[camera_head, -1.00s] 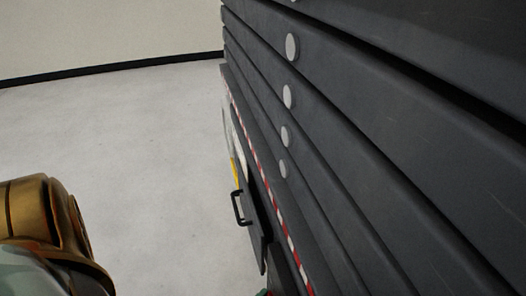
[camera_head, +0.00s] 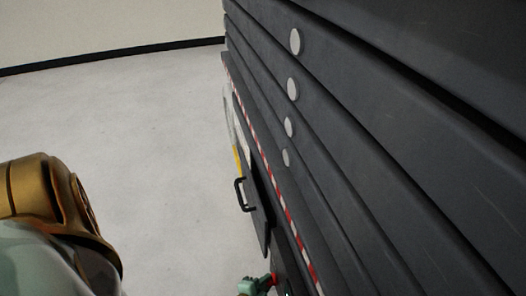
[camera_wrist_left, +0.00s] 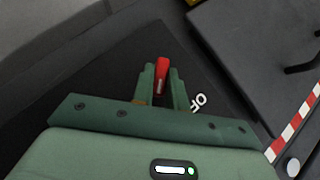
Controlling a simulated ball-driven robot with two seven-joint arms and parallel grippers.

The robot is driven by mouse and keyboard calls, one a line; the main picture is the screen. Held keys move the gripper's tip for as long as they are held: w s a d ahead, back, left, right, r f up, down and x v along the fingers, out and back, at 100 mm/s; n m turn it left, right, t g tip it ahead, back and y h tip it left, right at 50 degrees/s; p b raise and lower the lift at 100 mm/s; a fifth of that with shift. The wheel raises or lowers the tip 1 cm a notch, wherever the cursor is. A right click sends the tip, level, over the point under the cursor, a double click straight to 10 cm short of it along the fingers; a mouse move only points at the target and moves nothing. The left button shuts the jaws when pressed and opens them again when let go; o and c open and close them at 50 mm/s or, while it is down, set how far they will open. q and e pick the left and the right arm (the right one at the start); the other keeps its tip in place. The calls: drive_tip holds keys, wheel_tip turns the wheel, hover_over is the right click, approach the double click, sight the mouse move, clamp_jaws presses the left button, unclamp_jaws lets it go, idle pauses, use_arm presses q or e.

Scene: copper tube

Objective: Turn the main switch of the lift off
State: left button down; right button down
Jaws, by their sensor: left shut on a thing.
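The main switch has a red handle (camera_wrist_left: 162,74) on a dark panel (camera_wrist_left: 95,80) on the lift's side. In the left wrist view, my left gripper (camera_wrist_left: 162,88) has its green fingers on both sides of the handle and is shut on it. The handle's end sticks out past the fingertips. White letters (camera_wrist_left: 198,102) beside the fingers are partly hidden; "OF" can be read. In the head view, the gripper (camera_head: 262,285) is at the bottom edge, with a bit of red (camera_head: 272,278) at its tip. My right gripper is in neither view.
The dark lift (camera_head: 390,150) with stacked beams and round pale caps fills the right side. A black handle (camera_head: 240,194) sticks out from its side. A red-and-white strip (camera_head: 270,175) runs along its lower edge. Open pale floor (camera_head: 150,140) lies to the left.

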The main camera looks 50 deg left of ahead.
use_arm(q)
drive_tip(key=n+g+h, duration=0.1)
drive_tip(key=h, duration=0.1)
drive_tip(key=n+g+h+p, duration=0.1)
drive_tip(key=h, duration=0.1)
drive_tip(key=n+g+h+p, duration=0.1)
drive_tip(key=n+h, duration=0.1)
drive_tip(key=shift+w+a+r+g+h, duration=0.1)
drive_tip(key=shift+a+r+g+h, duration=0.05)
drive_tip(key=shift+a+g+h, duration=0.2)
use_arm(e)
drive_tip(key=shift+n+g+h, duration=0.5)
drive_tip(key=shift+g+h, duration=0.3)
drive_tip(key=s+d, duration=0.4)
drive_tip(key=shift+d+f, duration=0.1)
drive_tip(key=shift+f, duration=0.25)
use_arm(q)
drive_tip(key=c, duration=1.4)
unclamp_jaws()
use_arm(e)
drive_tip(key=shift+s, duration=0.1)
use_arm(q)
drive_tip(key=shift+r+p, duration=0.1)
drive_tip(key=shift+p, duration=0.2)
